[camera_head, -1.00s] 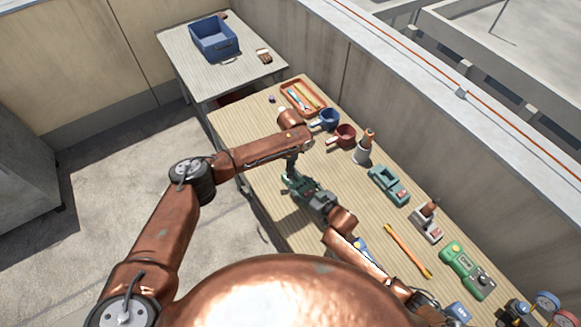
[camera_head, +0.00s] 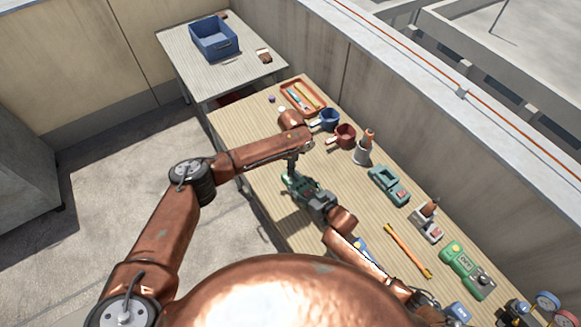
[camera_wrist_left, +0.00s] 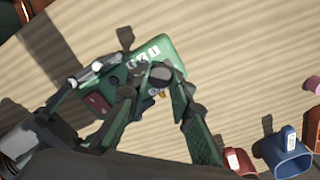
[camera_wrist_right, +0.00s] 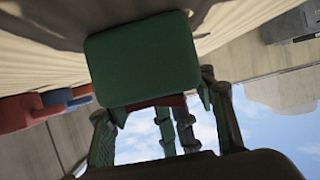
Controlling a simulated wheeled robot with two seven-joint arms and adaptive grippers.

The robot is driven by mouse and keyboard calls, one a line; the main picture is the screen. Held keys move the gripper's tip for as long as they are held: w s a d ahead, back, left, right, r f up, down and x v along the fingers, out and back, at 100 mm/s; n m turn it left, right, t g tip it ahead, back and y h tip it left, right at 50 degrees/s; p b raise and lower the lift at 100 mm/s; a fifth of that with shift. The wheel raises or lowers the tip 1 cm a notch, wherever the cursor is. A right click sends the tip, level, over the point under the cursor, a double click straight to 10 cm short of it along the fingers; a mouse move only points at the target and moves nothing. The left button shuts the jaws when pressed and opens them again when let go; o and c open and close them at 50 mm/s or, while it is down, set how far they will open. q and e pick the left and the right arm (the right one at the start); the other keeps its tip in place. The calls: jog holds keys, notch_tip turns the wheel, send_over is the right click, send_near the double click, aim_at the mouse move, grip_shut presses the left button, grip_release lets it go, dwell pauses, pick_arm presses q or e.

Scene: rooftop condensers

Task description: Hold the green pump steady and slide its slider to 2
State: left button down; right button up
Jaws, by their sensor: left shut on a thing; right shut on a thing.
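The green pump (camera_head: 301,186) is held between my two grippers over the near part of the wooden table. In the left wrist view its green body (camera_wrist_left: 170,47) shows white number labels and a dark red patch; the digits and slider position are not clear. My left gripper (camera_wrist_left: 150,86) is shut on a small part beside the labels, which its fingers largely hide. My right gripper (camera_head: 317,200) is shut on the pump's other end. In the right wrist view the pump's green body (camera_wrist_right: 140,60) fills the upper middle, between the fingers.
A blue mug (camera_head: 328,119), a red mug (camera_head: 344,135), another green device (camera_head: 388,185), an orange-yellow stick (camera_head: 408,250) and a green meter (camera_head: 466,270) lie along the wooden table. A tray (camera_head: 303,97) is at its far end. A blue bin (camera_head: 214,38) stands on the grey table.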

pick_arm(q)
jog(key=shift+s+d, duration=0.5)
jog(key=shift+s, duration=0.15)
jog(key=c, duration=1.7)
grip_release()
jog(key=shift+r, duration=0.1)
notch_tip(320, 180, up, 12)
jog(key=shift+f, duration=0.1)
pick_arm(e)
jog(key=o, duration=1.8)
jog(key=shift+o, duration=0.7)
